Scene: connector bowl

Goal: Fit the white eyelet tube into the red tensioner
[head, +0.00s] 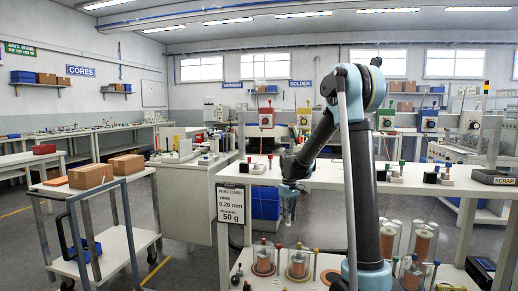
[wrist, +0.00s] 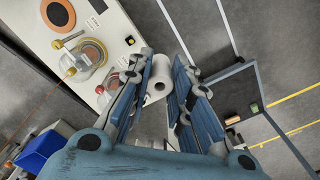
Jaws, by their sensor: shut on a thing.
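The white eyelet tube (wrist: 158,74) shows in the wrist view as a short white cylinder with its round end opening towards the camera. It sits between the blue-padded fingers of my gripper (wrist: 168,80), which is shut on it. The red tensioner (head: 266,117), a red-framed box with a dial, stands above the back left of the bench, well above and apart from my gripper. It is not seen in the wrist view.
The white bench (head: 350,178) carries small coloured-post fixtures. Its lower shelf holds wire spools under clear covers (head: 298,263). Green (head: 386,121) and blue (head: 428,121) tensioners stand farther right. A cart with cardboard boxes (head: 90,176) is at left; open floor lies between.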

